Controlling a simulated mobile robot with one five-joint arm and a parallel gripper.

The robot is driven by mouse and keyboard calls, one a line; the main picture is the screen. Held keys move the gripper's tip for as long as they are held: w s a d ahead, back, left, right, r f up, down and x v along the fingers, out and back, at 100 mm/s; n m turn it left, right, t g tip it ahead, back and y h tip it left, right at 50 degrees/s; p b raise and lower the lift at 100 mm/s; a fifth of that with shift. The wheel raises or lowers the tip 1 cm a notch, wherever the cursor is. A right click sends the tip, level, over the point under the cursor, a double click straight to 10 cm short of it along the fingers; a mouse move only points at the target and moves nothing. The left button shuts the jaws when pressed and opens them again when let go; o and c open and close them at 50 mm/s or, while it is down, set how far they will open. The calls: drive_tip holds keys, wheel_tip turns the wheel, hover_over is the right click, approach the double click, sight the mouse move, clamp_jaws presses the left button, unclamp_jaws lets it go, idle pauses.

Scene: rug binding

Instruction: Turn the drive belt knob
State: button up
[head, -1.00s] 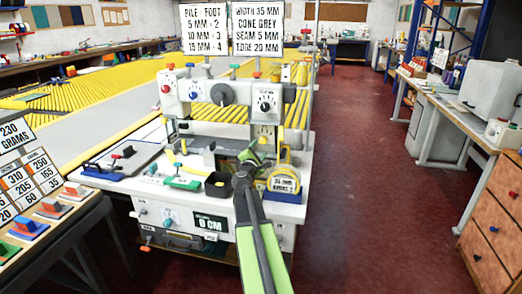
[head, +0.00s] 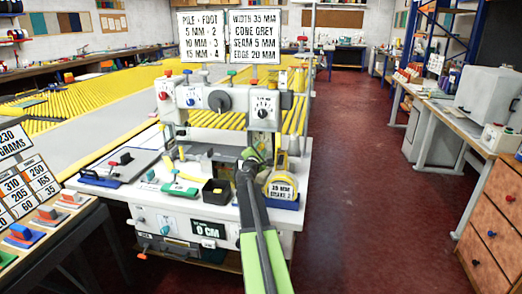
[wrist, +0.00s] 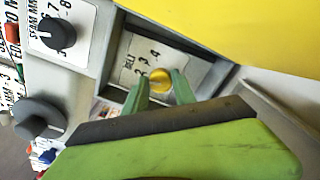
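The drive belt knob (wrist: 158,84) is a yellow dial on a pale plate marked BELT with numbers, inside a grey recessed box in the wrist view. My gripper (wrist: 160,80) has green fingers, one on each side of the knob. They stand apart, and I see no clear contact with the knob. How far they reach along it I cannot tell. In the head view my gripper (head: 250,156) is at the front of the white machine (head: 215,125), and its arm hides the knob.
A black dial marked SEAM (wrist: 57,34) is left of the recess, with a larger grey knob (wrist: 38,117) below. A yellow surface (wrist: 240,35) fills the upper right. In the head view a yellow tape roll (head: 282,184) and black box (head: 216,191) flank my arm.

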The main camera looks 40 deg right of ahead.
clamp_jaws()
drive_tip(key=m, duration=0.3)
drive_tip(key=shift+f+m, duration=0.1)
drive_tip(key=shift+m, duration=1.7)
drive_tip(key=o, duration=0.5)
unclamp_jaws()
drive_tip(key=shift+o, duration=0.2)
